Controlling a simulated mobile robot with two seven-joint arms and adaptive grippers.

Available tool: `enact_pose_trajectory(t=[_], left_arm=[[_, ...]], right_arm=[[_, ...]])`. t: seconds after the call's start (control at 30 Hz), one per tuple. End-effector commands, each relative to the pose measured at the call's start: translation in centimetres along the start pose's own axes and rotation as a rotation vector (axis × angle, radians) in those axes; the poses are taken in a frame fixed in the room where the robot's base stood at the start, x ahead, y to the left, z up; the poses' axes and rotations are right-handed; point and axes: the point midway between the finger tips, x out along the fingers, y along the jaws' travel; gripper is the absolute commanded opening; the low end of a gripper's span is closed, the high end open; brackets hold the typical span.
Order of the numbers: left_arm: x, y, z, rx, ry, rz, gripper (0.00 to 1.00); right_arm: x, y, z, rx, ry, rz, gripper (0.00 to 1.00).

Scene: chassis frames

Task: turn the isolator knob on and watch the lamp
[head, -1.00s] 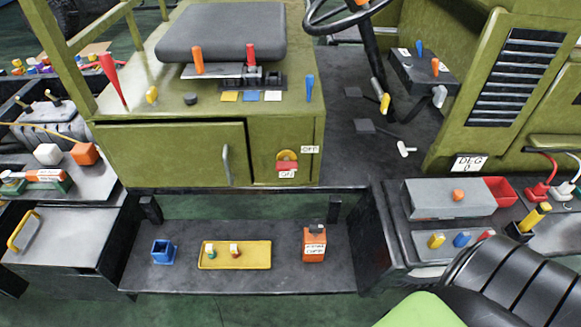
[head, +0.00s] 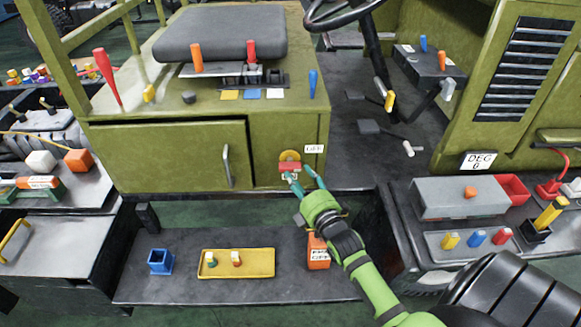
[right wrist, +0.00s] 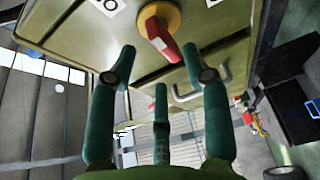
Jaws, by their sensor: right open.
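The isolator knob (head: 290,165) is a red handle on a yellow disc, on the green cabinet front. A label reading OFF (head: 315,149) is to its right; another label below it is partly hidden by my fingers. My right gripper (head: 301,175) is open and empty, with its fingertips just below and beside the knob. In the right wrist view the red handle (right wrist: 161,42) lies ahead of the spread teal fingers (right wrist: 159,66), with a gap between. I cannot tell the handle's exact setting. No lamp can be made out for certain. My left gripper is not in view.
A cabinet door handle (head: 227,166) is left of the knob. Below, a dark shelf (head: 210,290) holds a blue box (head: 161,261), a yellow tray (head: 262,263) and an orange container (head: 318,257), partly behind my arm. A grey box (head: 445,202) stands at right.

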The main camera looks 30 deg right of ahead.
Motion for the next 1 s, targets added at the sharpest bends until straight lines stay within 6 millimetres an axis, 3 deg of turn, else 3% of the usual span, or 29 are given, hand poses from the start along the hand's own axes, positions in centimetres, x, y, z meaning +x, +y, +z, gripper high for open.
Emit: enact_pose_trajectory(t=[0.33, 0.73, 0.77, 0.87, 1.0], left_arm=[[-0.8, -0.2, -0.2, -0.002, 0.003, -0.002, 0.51], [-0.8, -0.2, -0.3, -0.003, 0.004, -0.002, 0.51], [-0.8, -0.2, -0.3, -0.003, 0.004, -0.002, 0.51], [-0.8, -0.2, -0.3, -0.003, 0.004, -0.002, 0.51], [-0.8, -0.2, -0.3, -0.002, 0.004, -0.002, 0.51]], right_arm=[[5.1, 0.1, -0.1, 0.003, 0.001, -0.002, 0.49], [6.0, -0.1, -0.1, 0.003, 0.001, -0.005, 0.49], [6.0, -0.1, -0.1, 0.003, 0.001, -0.005, 0.41], [6.0, -0.1, -0.1, 0.003, 0.001, -0.005, 0.01], [6.0, -0.1, -0.1, 0.003, 0.001, -0.005, 0.0]])
